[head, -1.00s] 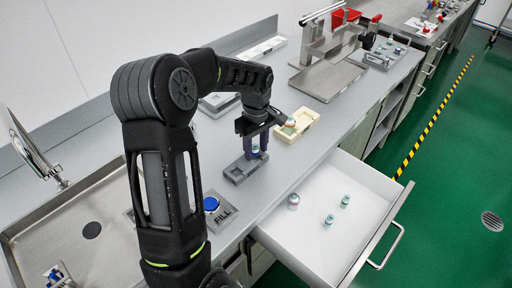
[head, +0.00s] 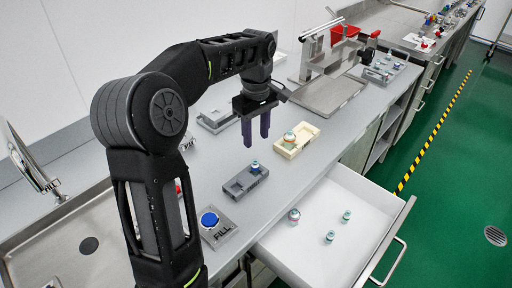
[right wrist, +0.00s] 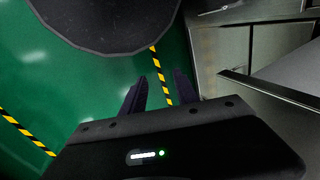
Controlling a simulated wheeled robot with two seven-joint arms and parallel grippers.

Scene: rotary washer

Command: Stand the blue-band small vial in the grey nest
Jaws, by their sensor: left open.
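The grey nest (head: 238,188) lies on the counter in the head view. A small vial (head: 255,168) with a blue top stands upright in its far-right end; its band is too small to make out. My left gripper (head: 256,142) hangs above the nest and vial, fingers down, open and empty, clear of both. My right gripper (right wrist: 160,95) shows in the right wrist view with its fingers apart and nothing between them, over the green floor.
A cream nest (head: 307,138) holds a larger vial (head: 289,137). A blue FILL button (head: 209,220) is left of the grey nest. A metal stand (head: 325,92) is behind.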

